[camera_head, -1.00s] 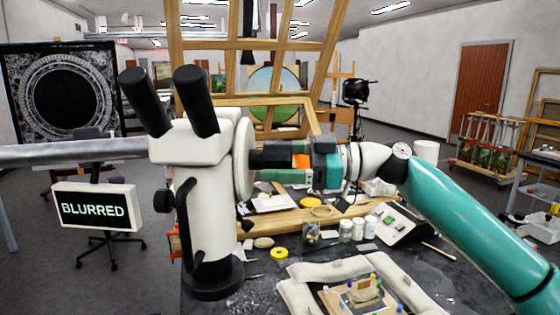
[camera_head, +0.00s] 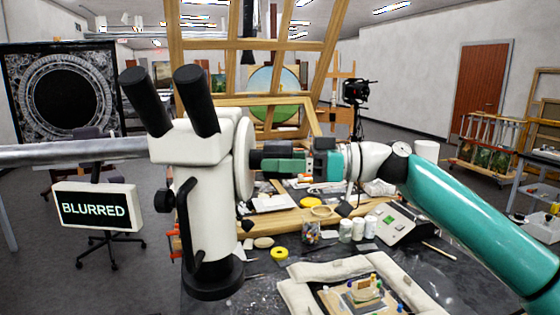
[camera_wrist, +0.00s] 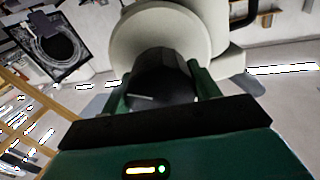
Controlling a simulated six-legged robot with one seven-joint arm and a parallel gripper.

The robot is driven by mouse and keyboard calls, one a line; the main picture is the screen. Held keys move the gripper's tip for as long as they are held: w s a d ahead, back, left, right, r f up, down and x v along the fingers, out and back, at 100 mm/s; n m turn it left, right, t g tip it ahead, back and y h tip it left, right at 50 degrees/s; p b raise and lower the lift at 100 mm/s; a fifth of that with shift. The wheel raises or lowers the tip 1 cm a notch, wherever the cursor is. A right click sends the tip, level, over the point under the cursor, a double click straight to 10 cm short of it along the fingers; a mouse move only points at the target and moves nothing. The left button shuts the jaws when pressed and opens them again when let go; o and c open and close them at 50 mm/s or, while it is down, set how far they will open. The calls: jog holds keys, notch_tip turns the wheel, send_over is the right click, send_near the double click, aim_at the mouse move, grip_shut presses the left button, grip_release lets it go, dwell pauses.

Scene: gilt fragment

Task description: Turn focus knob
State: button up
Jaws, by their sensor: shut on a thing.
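A white stereo microscope (camera_head: 205,200) with two black eyepieces stands at the left of the head view. Its black focus knob (camera_wrist: 160,82) sticks out from a round white disc (camera_wrist: 160,35) in the wrist view. My gripper (camera_head: 285,164) reaches in from the right. Its green fingers are shut on the knob, one on each side, as the wrist view (camera_wrist: 160,90) shows. A pale mark is on the knob's face. A white sign (camera_head: 97,208) left of the microscope reads "BLURRED".
A dark table (camera_head: 260,290) below my arm bears white jars (camera_head: 358,229), a yellow tape roll (camera_head: 280,253), and a padded frame with a small painted fragment (camera_head: 360,296). A wooden easel frame (camera_head: 175,90) stands behind. A grey horizontal bar (camera_head: 70,151) runs left from the microscope.

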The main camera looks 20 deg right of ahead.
jog(key=shift+m, duration=1)
jog(key=shift+r, duration=0.1)
jog(key=o, duration=1)
jog(key=v, duration=1.3)
jog(key=shift+s+d, duration=0.1)
jog(key=shift+d, duration=0.3)
